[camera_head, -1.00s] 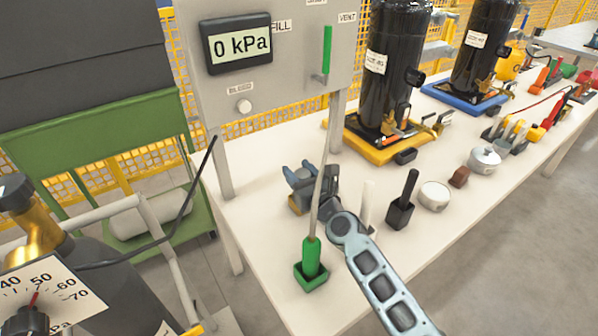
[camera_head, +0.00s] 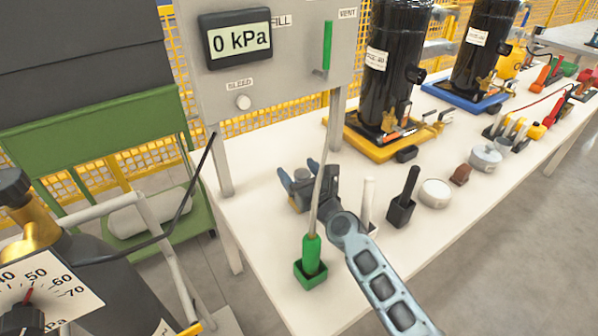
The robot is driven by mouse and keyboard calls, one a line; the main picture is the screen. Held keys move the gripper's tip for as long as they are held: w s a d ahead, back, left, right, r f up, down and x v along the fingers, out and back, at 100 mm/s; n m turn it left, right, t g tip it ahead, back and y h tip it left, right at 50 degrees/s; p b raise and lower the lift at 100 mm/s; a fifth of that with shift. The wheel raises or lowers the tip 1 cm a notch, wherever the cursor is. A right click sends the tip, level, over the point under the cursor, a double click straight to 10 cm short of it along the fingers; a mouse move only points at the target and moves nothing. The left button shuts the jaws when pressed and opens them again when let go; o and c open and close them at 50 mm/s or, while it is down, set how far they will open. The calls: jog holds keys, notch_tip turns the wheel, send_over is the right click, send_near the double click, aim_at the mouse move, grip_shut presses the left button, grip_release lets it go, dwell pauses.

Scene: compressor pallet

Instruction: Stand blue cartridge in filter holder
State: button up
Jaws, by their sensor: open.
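My gripper (camera_head: 300,183) is low over the left part of the white table, in front of the grey panel. Its blue-grey jaws are apart. A small grey rounded top (camera_head: 302,175) shows between or behind them; I cannot tell whether it is a separate thing. A small brownish piece shows under the jaws, mostly covered. I cannot make out a blue cartridge or a filter holder for certain; either may be hidden by my gripper and wrist.
A green handled tool stands in a green holder (camera_head: 311,276) in front of my arm, its long rod rising past my gripper. A black holder (camera_head: 400,214), a white round container (camera_head: 435,193) and a black compressor on a yellow tray (camera_head: 372,150) are to the right.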

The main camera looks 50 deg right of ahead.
jog(key=v, duration=0.6)
jog(key=shift+s+f, duration=0.1)
jog(key=shift+s, duration=0.05)
jog(key=shift+v, duration=0.8)
jog(key=shift+s, duration=0.1)
